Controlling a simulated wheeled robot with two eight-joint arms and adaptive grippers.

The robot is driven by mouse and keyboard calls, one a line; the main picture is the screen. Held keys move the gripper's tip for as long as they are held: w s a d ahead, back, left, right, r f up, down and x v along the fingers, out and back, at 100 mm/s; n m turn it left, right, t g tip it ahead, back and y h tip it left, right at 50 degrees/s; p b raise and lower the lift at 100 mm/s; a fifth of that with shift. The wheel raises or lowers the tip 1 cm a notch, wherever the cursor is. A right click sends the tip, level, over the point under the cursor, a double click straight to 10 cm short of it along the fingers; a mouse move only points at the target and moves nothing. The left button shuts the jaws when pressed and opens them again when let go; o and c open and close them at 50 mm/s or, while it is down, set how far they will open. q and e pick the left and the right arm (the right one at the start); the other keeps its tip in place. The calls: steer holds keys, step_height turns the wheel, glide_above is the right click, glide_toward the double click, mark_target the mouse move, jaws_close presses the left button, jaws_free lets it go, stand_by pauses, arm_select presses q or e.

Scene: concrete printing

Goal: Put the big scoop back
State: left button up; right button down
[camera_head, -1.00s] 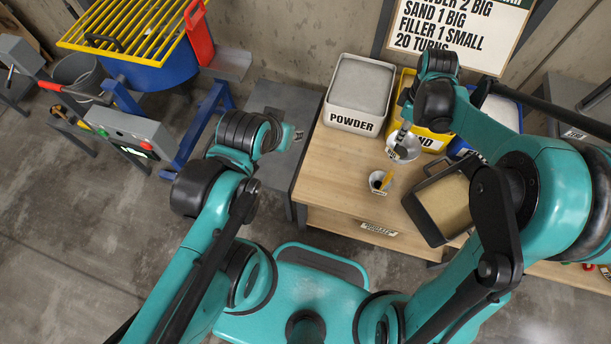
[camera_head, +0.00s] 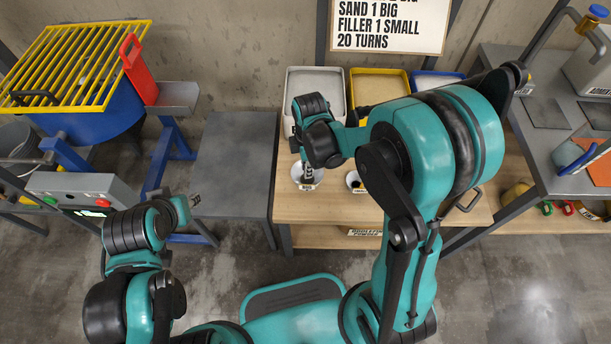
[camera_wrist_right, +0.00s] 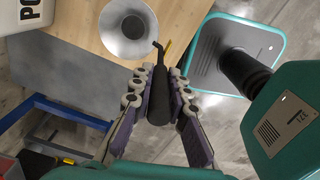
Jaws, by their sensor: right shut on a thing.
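The big scoop has a pale metal bowl (camera_head: 305,180), which also shows in the right wrist view (camera_wrist_right: 128,24), and a black handle (camera_wrist_right: 160,106). My right gripper (camera_head: 308,168) is shut on the handle, with the bowl over the left part of the wooden table. A small cup (camera_head: 353,180) with a yellow-handled tool stands to the right of the bowl, partly hidden by my arm. My left gripper (camera_head: 195,200) is away to the left; its jaws are too small to read.
The powder bin (camera_head: 290,110), yellow bin (camera_head: 379,73) and blue bin (camera_head: 437,78) line the back of the wooden table (camera_head: 330,211). A grey table (camera_head: 235,150) stands left, beside the blue mixer (camera_head: 80,125) with its yellow grate. My right arm hides the table's right part.

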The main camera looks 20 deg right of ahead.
step_height(320, 180, down, 4)
steer(key=shift+r+b, duration=0.25)
steer(key=shift+b, duration=0.4)
steer(key=shift+f, duration=0.1)
steer(key=c, duration=1.5)
jaws_free()
